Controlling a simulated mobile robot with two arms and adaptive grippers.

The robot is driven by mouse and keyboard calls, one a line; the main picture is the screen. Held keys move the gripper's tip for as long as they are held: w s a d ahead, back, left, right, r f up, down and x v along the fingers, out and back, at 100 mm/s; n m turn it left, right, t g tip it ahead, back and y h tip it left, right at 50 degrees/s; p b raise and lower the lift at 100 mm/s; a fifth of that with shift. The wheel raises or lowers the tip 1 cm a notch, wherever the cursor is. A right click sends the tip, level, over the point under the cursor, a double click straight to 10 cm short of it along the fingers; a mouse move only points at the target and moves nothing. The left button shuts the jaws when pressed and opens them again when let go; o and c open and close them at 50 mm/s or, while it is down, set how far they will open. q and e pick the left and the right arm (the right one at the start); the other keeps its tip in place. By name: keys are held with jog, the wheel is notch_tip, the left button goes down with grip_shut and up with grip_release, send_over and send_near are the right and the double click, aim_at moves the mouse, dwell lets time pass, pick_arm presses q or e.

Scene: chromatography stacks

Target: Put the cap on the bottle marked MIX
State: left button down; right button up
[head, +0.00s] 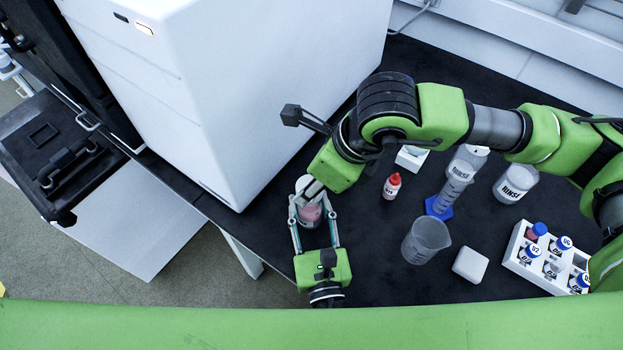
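A bottle with pink contents (311,212) stands on the dark bench near its left edge. Any marking on it is too small to read. Its pale upper part (304,183) is partly hidden by my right gripper (313,190), which points down-left at the bottle's top. I cannot tell whether the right gripper holds a cap there. My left gripper (312,208) reaches in from the bottom of the picture, with one finger on each side of the bottle, and appears closed on it.
A large white instrument (235,90) stands close behind-left. To the right are a red-capped bottle (392,187), RINSE bottles (515,183), a cylinder on a blue base (440,208), a beaker (425,241), a white block (471,265) and a rack of blue-capped bottles (515,247).

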aim_at(310, 209)
jog(key=shift+f, duration=0.25)
jog(key=shift+f, duration=0.15)
jog(key=shift+f, duration=0.75)
jog(key=shift+f, duration=0.6)
dwell(0.3)
jog(key=m+h, duration=0.2)
jog(key=m, duration=0.6)
jog(key=m+h, duration=0.3)
jog(key=m, duration=0.6)
jog(key=a+m+h, duration=0.1)
jog(key=m+h, duration=0.2)
jog(key=m, duration=0.6)
jog(key=shift+g, duration=0.3)
